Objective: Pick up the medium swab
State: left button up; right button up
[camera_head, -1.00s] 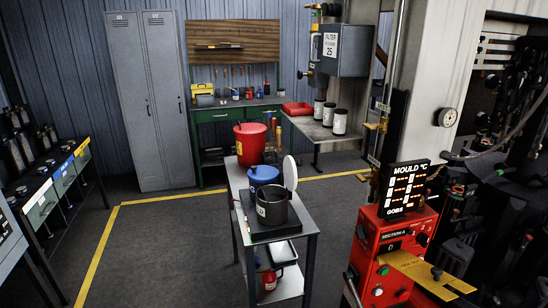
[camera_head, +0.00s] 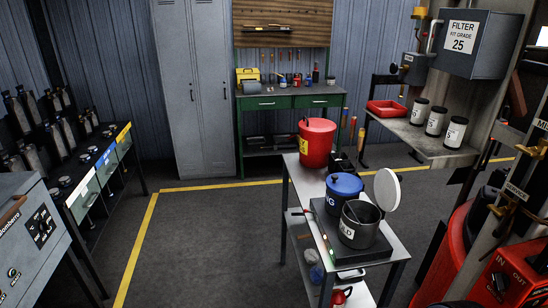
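No swab can be told for certain as the medium one. Several upright handles with red and orange grips (camera_head: 361,135) stand behind the cart, right of the red bucket (camera_head: 317,142); they are too small to tell what they are. The steel cart (camera_head: 311,183) carries the red bucket, a blue-lidded pot (camera_head: 343,185) and a dark open pot (camera_head: 362,226) with its pale round lid (camera_head: 387,190) raised. Something thin and dark shows inside the open pot. Neither of my grippers is in view.
A rack of dark moulds (camera_head: 62,136) stands left, behind a grey control box (camera_head: 32,235). A green workbench (camera_head: 290,101) and grey lockers (camera_head: 196,90) line the back. A shelf (camera_head: 398,130) holds labelled canisters. Red machinery (camera_head: 450,265) is at right. The middle floor is clear.

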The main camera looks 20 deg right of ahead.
aim_at(352, 134)
jog(key=i+j+u, duration=0.3)
jog(key=i, duration=0.2)
jog(key=i+j+u, duration=0.25)
jog(key=i, duration=0.3)
jog(key=i+l+z, duration=0.15)
jog(key=i+z, duration=0.55)
jog(key=i, duration=0.2)
jog(key=i+j+z, duration=0.15)
jog(key=i+z, duration=0.45)
jog(key=z, duration=0.2)
jog(key=i+z, duration=0.55)
jog(key=z, duration=0.3)
jog(key=i+j+z, duration=0.25)
jog(key=z, duration=0.15)
jog(key=i+z, duration=0.25)
jog(key=i+j+z, duration=0.1)
jog(key=z, duration=0.15)
